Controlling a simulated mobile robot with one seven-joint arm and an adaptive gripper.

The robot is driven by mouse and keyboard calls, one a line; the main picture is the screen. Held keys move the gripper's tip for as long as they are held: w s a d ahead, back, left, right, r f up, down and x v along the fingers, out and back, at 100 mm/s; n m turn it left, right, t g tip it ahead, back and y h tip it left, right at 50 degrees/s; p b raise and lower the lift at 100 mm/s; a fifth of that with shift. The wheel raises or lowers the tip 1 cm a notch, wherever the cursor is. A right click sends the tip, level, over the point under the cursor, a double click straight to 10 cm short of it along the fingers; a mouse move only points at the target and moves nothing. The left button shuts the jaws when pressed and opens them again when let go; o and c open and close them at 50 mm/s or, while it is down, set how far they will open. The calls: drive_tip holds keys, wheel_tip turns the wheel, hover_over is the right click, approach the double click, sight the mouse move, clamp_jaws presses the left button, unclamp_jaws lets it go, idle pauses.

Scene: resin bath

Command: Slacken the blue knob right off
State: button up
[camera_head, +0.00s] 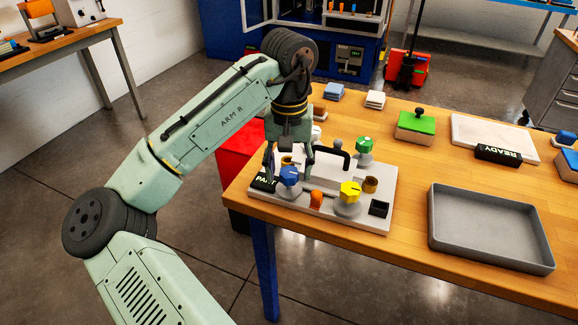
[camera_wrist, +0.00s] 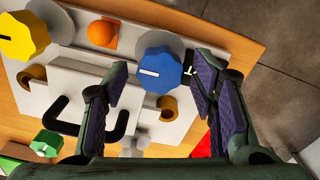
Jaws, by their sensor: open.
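The blue knob (camera_head: 289,177) sits at the left of a pale fixture (camera_head: 375,217) on the wooden table. In the wrist view the blue knob (camera_wrist: 160,70) shows a white line on its face, pointing left. My gripper (camera_head: 288,163) is open above the fixture. In the wrist view my gripper (camera_wrist: 160,95) has its two fingers on either side of the knob's lower part in the picture; I cannot tell whether they touch it. A yellow knob (camera_head: 350,191) and a green knob (camera_head: 364,145) stand on the same fixture.
A black handle (camera_head: 335,145), an orange piece (camera_head: 316,198) and brass-coloured cups (camera_head: 371,184) crowd the fixture. A grey tray (camera_head: 490,265) lies to its right. Bare table shows between fixture and tray.

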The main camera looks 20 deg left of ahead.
sight(289, 171)
wheel_tip(289, 171, up, 12)
idle(0.6)
